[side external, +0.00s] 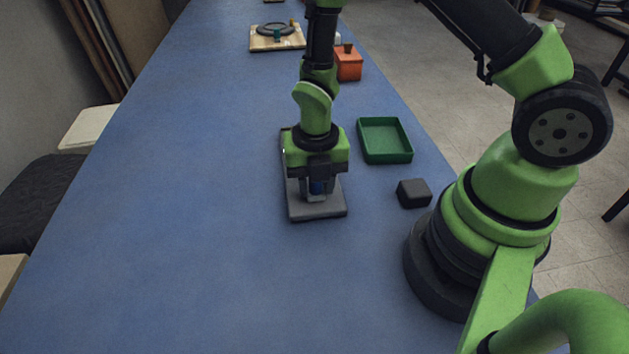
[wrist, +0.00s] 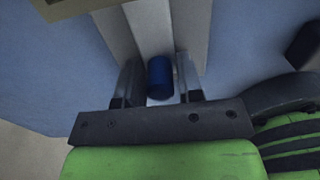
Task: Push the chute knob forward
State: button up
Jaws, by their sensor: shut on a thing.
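The chute (side external: 318,211) is a long grey piece lying flat on the blue table, its near end showing below my gripper. The knob is a small blue cylinder (wrist: 160,79) standing in the chute's pale slot, between two grey rails in the wrist view. My gripper (side external: 317,193) points down over the near part of the chute. Its two fingers stand on either side of the knob and are shut on it. My wrist hides much of the chute's middle.
A green tray (side external: 363,151) and a dark block (side external: 413,194) lie to the right of the chute. An orange box (side external: 349,66) and a wooden board (side external: 260,44) with a dark ring stand farther back. The blue table (side external: 190,200) is clear to the left.

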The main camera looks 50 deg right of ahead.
jog(key=shift+w+d, duration=1.8)
jog(key=shift+w, duration=0.05)
jog(key=o, duration=1.4)
jog(key=shift+o, duration=0.2)
jog(key=shift+r, duration=3.5)
jog(key=shift+r, duration=0.1)
